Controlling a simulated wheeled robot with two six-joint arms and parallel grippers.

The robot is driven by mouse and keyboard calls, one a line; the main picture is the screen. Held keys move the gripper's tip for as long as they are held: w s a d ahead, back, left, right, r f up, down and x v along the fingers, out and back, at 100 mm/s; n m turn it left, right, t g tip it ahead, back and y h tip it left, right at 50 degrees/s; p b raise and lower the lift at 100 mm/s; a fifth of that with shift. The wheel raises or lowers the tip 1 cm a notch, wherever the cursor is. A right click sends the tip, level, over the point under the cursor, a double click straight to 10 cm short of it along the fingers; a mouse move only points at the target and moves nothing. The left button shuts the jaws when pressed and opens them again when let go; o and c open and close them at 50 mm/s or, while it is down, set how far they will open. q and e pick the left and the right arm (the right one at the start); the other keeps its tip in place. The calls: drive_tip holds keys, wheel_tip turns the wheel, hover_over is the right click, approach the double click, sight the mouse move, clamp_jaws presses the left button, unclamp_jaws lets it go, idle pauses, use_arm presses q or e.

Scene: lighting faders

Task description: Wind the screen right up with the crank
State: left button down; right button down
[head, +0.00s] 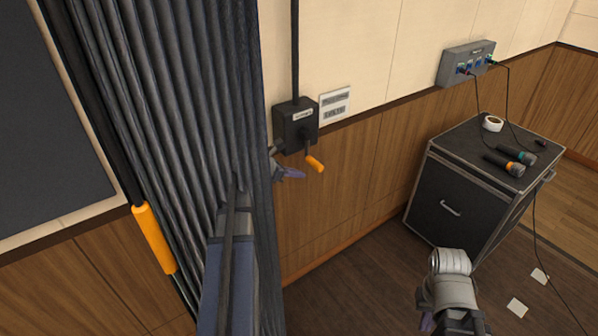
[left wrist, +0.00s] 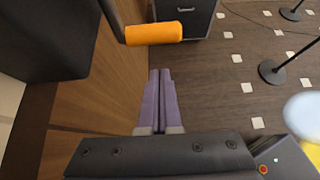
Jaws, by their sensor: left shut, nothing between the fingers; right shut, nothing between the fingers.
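The crank's black gearbox (head: 296,124) is on the wall, under a vertical black tube. Its crank arm hangs down and ends in an orange handle (head: 315,164). My left gripper (head: 300,174), with purple fingers, is shut and empty just left of and slightly below the handle. In the left wrist view the orange handle (left wrist: 153,33) lies just beyond the shut fingertips (left wrist: 160,72), apart from them, with the dark gearbox (left wrist: 50,40) at upper left. My right gripper (head: 426,320) is low at the bottom, partly hidden by its arm. I cannot clearly identify the screen.
A grey pleated curtain (head: 170,90) hangs at left, partly behind my left arm, beside a pole with an orange grip (head: 154,238). A black case (head: 455,200) with microphones and tape stands right. A sign (head: 334,105) and socket box (head: 466,63) are on the wall.

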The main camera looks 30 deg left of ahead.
use_arm(q)
drive_tip(key=f+p+v, duration=0.1)
drive_tip(key=p+v, duration=0.4)
drive_tip(key=v, duration=0.5)
drive_tip(key=shift+s+a+r, duration=0.2)
drive_tip(key=shift+s+a, duration=0.1)
drive_tip(key=shift+s, duration=0.2)
drive_tip(key=d+f+m+g, duration=0.3)
drive_tip(key=d+m, duration=0.5)
drive_tip(key=d, duration=0.4)
drive_tip(key=d+f+m+g, duration=0.4)
drive_tip(key=d+m, duration=0.3)
drive_tip(key=d, duration=0.4)
drive_tip(key=s+d+f+m+g+y, duration=0.1)
drive_tip(key=s+d+m+y, duration=0.1)
drive_tip(key=s+d+m, duration=0.4)
drive_tip(key=s+d+f+m+g+y, duration=0.1)
drive_tip(key=s+d+m+g+y, duration=0.1)
drive_tip(key=s+d+m, duration=0.4)
drive_tip(key=d+m+y, duration=0.1)
drive_tip(key=d+m, duration=0.4)
drive_tip(key=m, duration=0.3)
drive_tip(key=shift+s+d+f+y, duration=0.2)
drive_tip(key=shift+s+y, duration=0.1)
drive_tip(key=shift+s, duration=0.1)
